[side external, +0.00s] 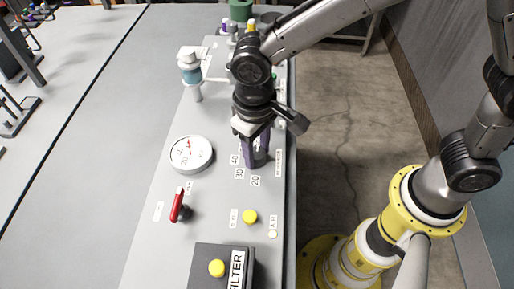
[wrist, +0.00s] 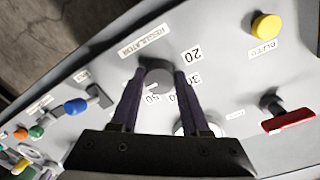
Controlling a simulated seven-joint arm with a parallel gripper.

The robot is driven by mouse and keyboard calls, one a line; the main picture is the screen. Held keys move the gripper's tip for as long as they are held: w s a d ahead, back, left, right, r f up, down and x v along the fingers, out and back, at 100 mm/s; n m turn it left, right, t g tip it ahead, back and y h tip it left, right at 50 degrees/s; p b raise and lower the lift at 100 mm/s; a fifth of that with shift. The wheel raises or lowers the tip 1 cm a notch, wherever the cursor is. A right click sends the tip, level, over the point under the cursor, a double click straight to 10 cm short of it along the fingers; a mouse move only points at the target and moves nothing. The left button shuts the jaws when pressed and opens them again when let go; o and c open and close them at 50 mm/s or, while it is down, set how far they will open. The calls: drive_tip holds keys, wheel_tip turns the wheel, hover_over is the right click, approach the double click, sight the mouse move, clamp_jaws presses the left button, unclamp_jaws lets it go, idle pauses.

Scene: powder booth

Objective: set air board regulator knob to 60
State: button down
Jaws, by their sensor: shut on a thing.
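The grey regulator knob (wrist: 157,79) stands on the pale air board (side external: 210,215), between the two purple fingers of my gripper (wrist: 160,72). In the side external view my gripper (side external: 257,158) points down over the knob and mostly hides it. The fingers are shut on the knob's sides. Number labels surround it: 20 (wrist: 192,55), 30 and 50 show in the wrist view, and 20, 30 and 40 in the side external view. Other labels are partly hidden. I cannot tell which number the knob points to. A round white gauge (side external: 191,154) is left of my gripper.
A red lever (side external: 178,206), a yellow button (side external: 249,216) and a dark filter box (side external: 205,268) are nearer the camera. A clear-bowled unit (side external: 191,70) stands farther back. The wrist view shows a blue knob (wrist: 76,106) at left.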

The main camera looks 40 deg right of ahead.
drive_tip(key=shift+r, duration=0.1)
drive_tip(key=shift+c, duration=1.9)
unclamp_jaws()
wheel_tip(320, 180, up, 14)
drive_tip(key=shift+a, duration=0.25)
